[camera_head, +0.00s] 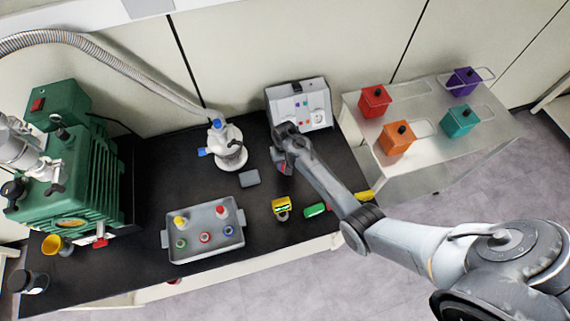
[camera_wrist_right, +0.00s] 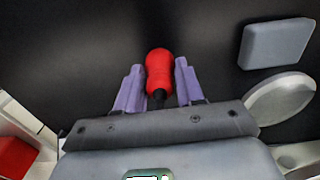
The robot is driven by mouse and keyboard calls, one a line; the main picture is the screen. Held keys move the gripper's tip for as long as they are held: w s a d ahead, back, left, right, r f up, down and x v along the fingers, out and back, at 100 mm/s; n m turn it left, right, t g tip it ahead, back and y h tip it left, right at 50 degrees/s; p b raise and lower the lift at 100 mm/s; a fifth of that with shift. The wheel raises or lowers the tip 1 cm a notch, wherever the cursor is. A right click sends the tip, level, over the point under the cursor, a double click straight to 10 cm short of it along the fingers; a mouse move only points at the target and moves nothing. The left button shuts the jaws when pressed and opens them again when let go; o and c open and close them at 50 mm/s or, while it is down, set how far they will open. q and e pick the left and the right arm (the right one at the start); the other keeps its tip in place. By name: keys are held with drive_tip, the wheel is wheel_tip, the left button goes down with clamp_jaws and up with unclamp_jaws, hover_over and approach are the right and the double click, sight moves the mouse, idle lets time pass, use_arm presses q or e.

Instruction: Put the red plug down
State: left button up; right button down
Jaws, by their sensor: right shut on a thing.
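The red plug (camera_wrist_right: 159,70) shows in the right wrist view, between the two purple fingers of my right gripper (camera_wrist_right: 155,88). The gripper is shut on it. A short black part of the plug shows at its end nearest the gripper. In the head view my right gripper (camera_head: 284,166) is over the black bench top (camera_head: 190,110), in front of the grey control box. Only a small bit of red shows there, as the arm covers most of the plug. I cannot tell whether the plug touches the bench. My left gripper is not in view.
A grey block (camera_head: 249,178) and a white flask-like vessel (camera_head: 231,152) stand left of the gripper. The control box (camera_head: 301,106) is behind. A grey tray (camera_head: 206,249) with several coloured knobs, a yellow item (camera_head: 281,206) and a green item (camera_head: 314,210) are nearer the front.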

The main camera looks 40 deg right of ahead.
drive_tip(key=shift+f, duration=0.25)
drive_tip(key=c, duration=0.9)
unclamp_jaws()
drive_tip(key=shift+f, duration=0.1)
drive_tip(key=shift+o, duration=1)
wheel_tip(320, 180, up, 12)
drive_tip(key=p, duration=0.1)
drive_tip(key=s+a+r+n+t, duration=0.1)
drive_tip(key=s+a+r+n, duration=0.1)
drive_tip(key=s, duration=0.6)
drive_tip(key=s+a+r+n+t, duration=0.1)
drive_tip(key=s+a+r+n, duration=0.1)
drive_tip(key=s+a, duration=0.3)
drive_tip(key=s+a+r+n+t, duration=0.1)
drive_tip(key=s+a, duration=0.3)
drive_tip(key=s, duration=0.8)
drive_tip(key=shift+s+a+r+n+t, duration=0.3)
drive_tip(key=shift+s+r+n, duration=0.1)
drive_tip(key=shift+n, duration=0.5)
